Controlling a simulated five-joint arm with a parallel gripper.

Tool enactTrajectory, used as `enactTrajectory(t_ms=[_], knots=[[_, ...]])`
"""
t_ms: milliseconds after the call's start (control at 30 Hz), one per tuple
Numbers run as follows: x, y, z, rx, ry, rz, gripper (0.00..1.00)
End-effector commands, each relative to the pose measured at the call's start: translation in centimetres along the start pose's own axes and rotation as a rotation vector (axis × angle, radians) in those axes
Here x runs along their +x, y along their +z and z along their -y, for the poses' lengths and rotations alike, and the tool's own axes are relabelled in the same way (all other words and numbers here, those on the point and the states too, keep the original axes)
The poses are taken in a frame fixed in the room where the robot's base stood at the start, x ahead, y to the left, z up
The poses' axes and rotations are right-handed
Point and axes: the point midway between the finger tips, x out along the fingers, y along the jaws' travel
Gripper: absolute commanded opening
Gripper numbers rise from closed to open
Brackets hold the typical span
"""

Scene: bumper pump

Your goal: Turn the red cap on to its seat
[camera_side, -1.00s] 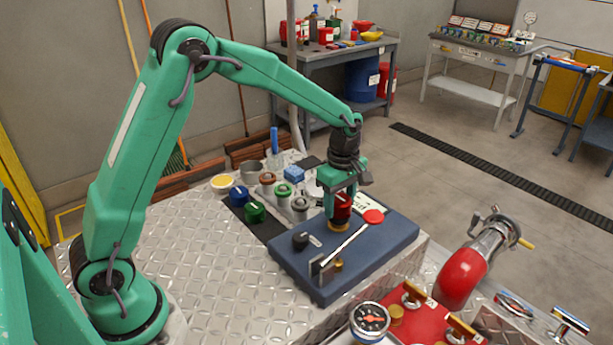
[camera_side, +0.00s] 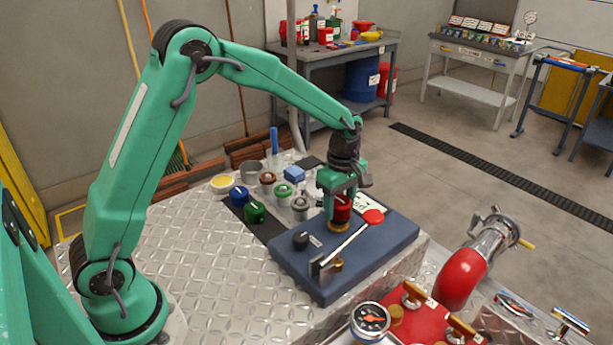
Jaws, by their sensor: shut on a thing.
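The red cap (camera_side: 342,209) is between the fingers of my gripper (camera_side: 340,202), which is shut on it. The cap is upright over the brass seat (camera_side: 339,226) on the dark blue base plate (camera_side: 375,263). The cap's lower edge is at the seat; I cannot tell how far down it is turned. The fingers hide part of the cap's sides.
A lever with a red round end (camera_side: 373,217) lies close right of the gripper. A black knob (camera_side: 300,241) is on the plate's left. Blue (camera_side: 239,195) and green (camera_side: 254,212) caps and several capped jars stand behind left. Bare tread plate (camera_side: 200,255) lies left.

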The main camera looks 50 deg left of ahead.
Motion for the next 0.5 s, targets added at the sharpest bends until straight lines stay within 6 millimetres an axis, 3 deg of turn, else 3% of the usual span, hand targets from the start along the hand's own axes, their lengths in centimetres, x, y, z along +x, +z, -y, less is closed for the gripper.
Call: enactTrajectory(t_ms=[267, 500], knots=[[-0.11, 0.00, -0.04, 0.028, 0.001, 0.000, 0.23], [-0.13, 0.00, -0.04, 0.183, 0.002, 0.000, 0.23]])
